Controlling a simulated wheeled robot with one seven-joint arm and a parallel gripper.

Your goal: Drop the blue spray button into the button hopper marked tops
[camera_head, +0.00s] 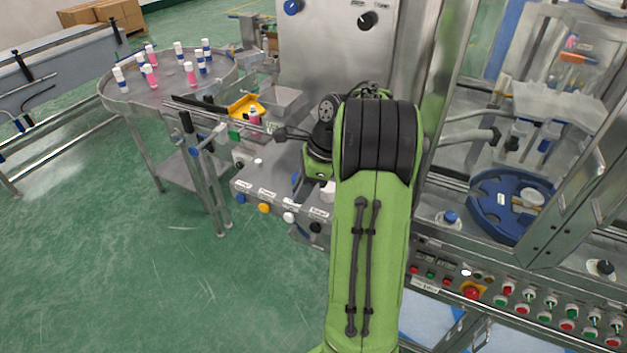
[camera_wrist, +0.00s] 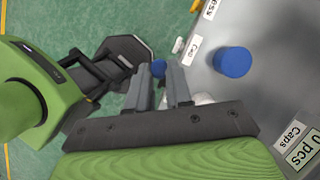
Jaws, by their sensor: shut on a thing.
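My gripper (camera_wrist: 159,70) shows in the wrist view with its two grey fingers close together on a small blue piece, which I take to be the blue spray button (camera_wrist: 158,68). Only a bit of the button shows at the fingertips. In the head view my green arm hides much of the area around the gripper, and I cannot make out the button there. I cannot read a "tops" marking in either view, so I cannot tell which container is the button hopper.
A larger blue cylinder (camera_wrist: 232,62) stands on a grey metal surface near a white label. In the head view, a round table (camera_head: 125,103) holds several bottles. A yellow tray (camera_head: 245,106) and a metal bin (camera_head: 284,100) lie left of my arm.

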